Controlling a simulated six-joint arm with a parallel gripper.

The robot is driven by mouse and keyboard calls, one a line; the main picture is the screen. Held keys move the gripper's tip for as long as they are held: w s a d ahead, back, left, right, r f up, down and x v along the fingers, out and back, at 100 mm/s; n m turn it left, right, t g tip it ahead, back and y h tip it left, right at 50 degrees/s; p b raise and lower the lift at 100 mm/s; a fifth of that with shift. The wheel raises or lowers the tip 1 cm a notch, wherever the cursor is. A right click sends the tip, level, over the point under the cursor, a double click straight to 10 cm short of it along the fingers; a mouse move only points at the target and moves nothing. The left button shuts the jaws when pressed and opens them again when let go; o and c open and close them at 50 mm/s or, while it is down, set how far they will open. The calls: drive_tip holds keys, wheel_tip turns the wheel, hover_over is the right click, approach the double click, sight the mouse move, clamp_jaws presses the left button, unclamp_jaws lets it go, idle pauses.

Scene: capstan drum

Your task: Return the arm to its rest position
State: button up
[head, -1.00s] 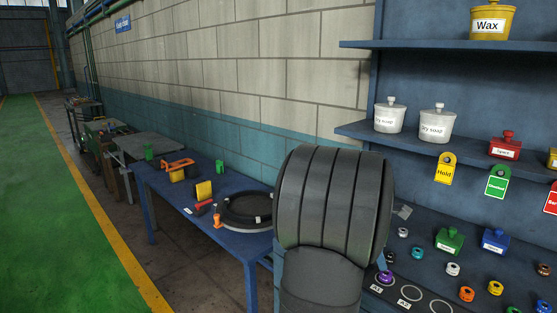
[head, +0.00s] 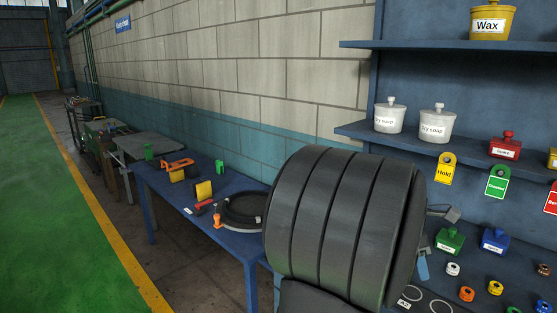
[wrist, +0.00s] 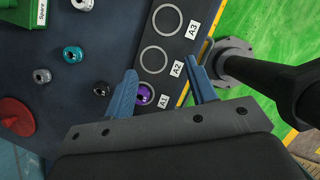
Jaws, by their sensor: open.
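My gripper (wrist: 161,74) is open in the wrist view, its two blue fingers apart with nothing held between them. A purple ring-shaped piece (wrist: 145,95) sits on the A1 circle of the dark board, seen between the fingers near the left one. Whether it lies below the fingertips or level with them is hard to tell. In the head view my large dark arm link hides most of the gripper; one blue finger (head: 422,266) shows at its right edge. The purple piece is hidden there.
The A2 circle (wrist: 154,61) and A3 circle (wrist: 167,20) are empty. Several coloured rings, a green box (head: 450,241) and a blue box (head: 495,240) stand on the bench. Shelves with pots (head: 437,124) rise behind. A blue side table (head: 180,204) with tools stands left.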

drive_tip(key=s+d, duration=0.3)
drive_tip(key=d, duration=0.9)
drive_tip(key=shift+n, duration=0.3)
drive_tip(key=w+a+f, duration=0.1)
drive_tip(key=w+f, duration=0.1)
drive_tip(key=w, duration=0.1)
drive_tip(key=w+a+f, duration=0.1)
drive_tip(key=w+f, duration=0.1)
drive_tip(key=w, duration=0.1)
drive_tip(key=w+a+f, duration=0.1)
drive_tip(key=w, duration=0.3)
drive_tip(key=shift+a+f, duration=0.4)
drive_tip(key=f, duration=0.3)
drive_tip(key=shift+w+a+f, duration=0.1)
drive_tip(key=shift+w, duration=0.2)
drive_tip(key=shift+f, duration=0.5)
